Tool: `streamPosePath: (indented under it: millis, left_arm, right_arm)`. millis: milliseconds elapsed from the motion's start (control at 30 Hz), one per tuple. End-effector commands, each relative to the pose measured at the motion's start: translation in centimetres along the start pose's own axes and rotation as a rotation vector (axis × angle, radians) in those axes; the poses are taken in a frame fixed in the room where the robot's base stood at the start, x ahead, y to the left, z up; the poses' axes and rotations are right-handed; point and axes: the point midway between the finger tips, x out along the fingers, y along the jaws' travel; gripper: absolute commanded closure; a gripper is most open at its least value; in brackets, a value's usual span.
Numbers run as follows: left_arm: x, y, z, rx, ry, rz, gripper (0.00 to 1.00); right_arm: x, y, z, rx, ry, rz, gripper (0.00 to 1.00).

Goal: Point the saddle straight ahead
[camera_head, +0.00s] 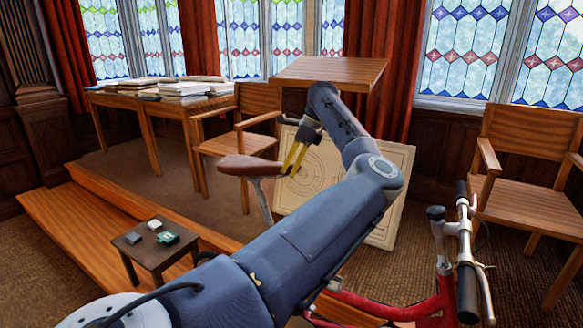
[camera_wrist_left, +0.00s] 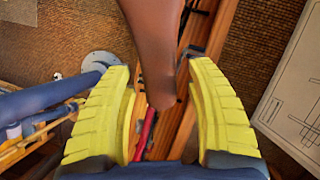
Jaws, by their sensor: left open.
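The brown saddle (camera_head: 245,165) sits on a silver post (camera_head: 263,203) of a red bicycle (camera_head: 388,308). Its narrow nose points right, towards the handlebar (camera_head: 467,270). My left gripper (camera_head: 291,160) has yellow fingers and is at the nose end. In the left wrist view the saddle nose (camera_wrist_left: 160,70) lies between the two spread fingers of my left gripper (camera_wrist_left: 163,82), with gaps on both sides. There the nose slants a little against the red frame tube (camera_wrist_left: 146,134) below. My arm hides much of the bicycle. My right gripper is not in view.
A small dark stool (camera_head: 150,245) with small items stands at the lower left, by a wooden step (camera_head: 90,235). A drawing board (camera_head: 400,185) leans behind my arm. Chairs (camera_head: 250,130) and a paper-laden table (camera_head: 160,108) stand further back.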

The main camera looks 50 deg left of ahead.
Motion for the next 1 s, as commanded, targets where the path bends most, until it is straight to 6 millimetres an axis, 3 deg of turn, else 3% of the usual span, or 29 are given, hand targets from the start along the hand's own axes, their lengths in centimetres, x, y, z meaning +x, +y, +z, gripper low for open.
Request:
streamPosePath:
  millis: [300, 800, 1000]
  left_arm:
    - [0.07, 0.0, -0.01, 0.0, 0.0, 0.0, 0.43]
    - [0.07, 0.0, -0.01, 0.0, 0.0, 0.0, 1.0]
    - [0.09, 0.03, -0.01, 0.001, 0.0, -0.001, 1.0]
  right_arm:
    - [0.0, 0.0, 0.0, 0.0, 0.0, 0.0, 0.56]
    - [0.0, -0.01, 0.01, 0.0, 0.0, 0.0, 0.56]
    - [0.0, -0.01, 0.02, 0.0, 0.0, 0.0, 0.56]
